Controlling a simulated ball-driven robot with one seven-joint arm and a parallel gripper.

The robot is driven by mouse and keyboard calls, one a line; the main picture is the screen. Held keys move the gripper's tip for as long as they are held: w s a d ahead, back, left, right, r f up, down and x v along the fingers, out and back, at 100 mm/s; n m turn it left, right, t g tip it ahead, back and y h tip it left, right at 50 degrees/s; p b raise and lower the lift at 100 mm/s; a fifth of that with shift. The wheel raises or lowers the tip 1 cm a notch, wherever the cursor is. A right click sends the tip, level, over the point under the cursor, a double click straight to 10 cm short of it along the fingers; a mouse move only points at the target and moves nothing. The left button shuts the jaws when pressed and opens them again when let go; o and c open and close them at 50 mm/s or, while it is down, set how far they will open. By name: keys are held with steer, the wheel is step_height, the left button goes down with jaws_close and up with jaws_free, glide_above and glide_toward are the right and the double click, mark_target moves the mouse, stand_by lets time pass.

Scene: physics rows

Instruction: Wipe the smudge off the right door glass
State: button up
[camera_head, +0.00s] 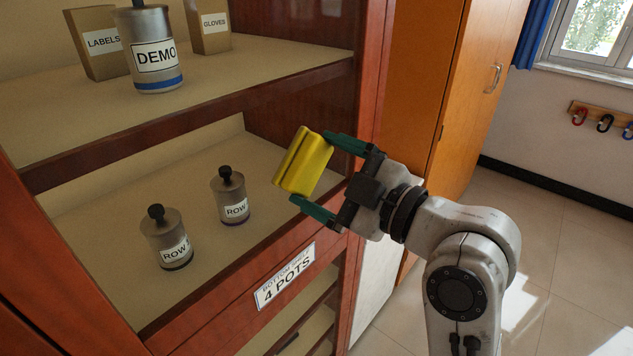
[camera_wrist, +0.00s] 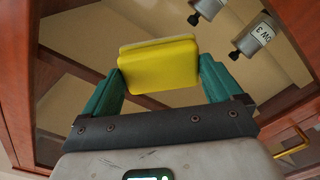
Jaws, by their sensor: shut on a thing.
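My gripper (camera_head: 316,171) is shut on a yellow sponge (camera_head: 304,163), with a green finger at each end of it. In the wrist view the sponge (camera_wrist: 160,62) sits between both fingers, its broad yellow face showing. My gripper is in front of the right part of a red-brown wooden cabinet (camera_head: 368,90). I cannot make out a glass pane or a smudge on it in either view. Whether the sponge touches any glass cannot be told.
The upper shelf holds a DEMO pot (camera_head: 152,52), a LABELS box (camera_head: 97,42) and a GLOVES box (camera_head: 208,27). Below stand two ROW pots (camera_head: 167,238) (camera_head: 231,196). A brass handle (camera_wrist: 294,143) shows in the wrist view. An orange cupboard (camera_head: 455,90) stands behind; floor at right is clear.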

steer(key=shift+w+d+b, duration=0.6)
steer(key=shift+w+d, duration=0.1)
steer(key=shift+w, duration=0.1)
steer(key=shift+s+a, duration=1.4)
steer(key=shift+s, duration=0.25)
steer(key=shift+s+a, duration=1.4)
steer(key=shift+s, duration=0.25)
steer(key=shift+s, duration=0.1)
steer(key=shift+v, duration=2.95)
steer(key=shift+d+r, duration=0.1)
steer(key=shift+d, duration=0.05)
